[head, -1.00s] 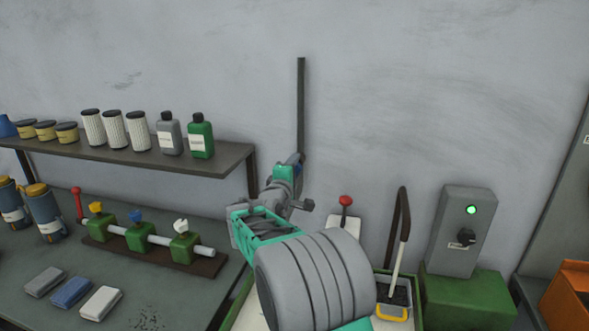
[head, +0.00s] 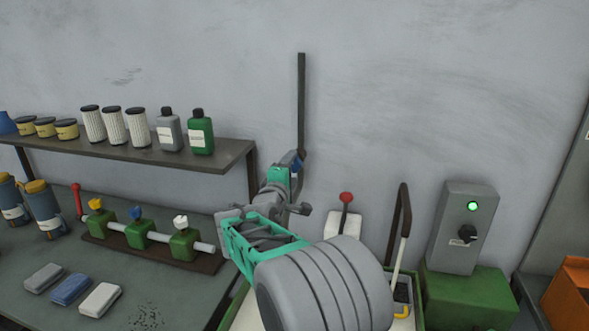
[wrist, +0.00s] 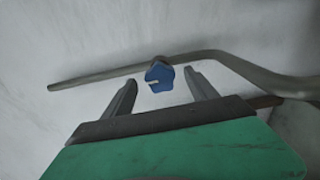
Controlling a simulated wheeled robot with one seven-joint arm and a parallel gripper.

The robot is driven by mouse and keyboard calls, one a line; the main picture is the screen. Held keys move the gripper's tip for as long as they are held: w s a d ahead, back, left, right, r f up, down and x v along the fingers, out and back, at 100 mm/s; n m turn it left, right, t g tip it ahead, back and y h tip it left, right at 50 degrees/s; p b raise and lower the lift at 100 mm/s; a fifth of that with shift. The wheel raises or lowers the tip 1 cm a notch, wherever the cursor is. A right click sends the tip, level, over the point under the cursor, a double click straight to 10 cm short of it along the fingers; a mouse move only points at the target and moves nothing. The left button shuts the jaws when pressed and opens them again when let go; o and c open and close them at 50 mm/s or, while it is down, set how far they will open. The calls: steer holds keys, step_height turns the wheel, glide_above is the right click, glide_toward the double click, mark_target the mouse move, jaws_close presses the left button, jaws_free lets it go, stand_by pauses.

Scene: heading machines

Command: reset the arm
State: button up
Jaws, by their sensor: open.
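My arm, with grey and teal links, reaches from the lower right of the head view toward the wall. My gripper (head: 297,164) is at its far end, beside the lower end of a dark upright bar (head: 301,100). In the wrist view my gripper (wrist: 160,82) is open, with its two dark fingers apart. A blue star-shaped knob (wrist: 159,75) on a grey bent bar (wrist: 110,76) shows between and just beyond the fingertips. I cannot tell whether the fingers touch it. A small blue patch by my gripper in the head view is partly hidden.
A bench (head: 190,290) on the left bears green valve blocks (head: 138,233) and several small bricks. A shelf (head: 225,158) with bottles and filters is above it. A red-knobbed lever (head: 346,198) and a control box (head: 468,225) with a green light are to the right.

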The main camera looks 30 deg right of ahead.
steer(key=v, duration=0.4)
steer(key=shift+b, duration=0.3)
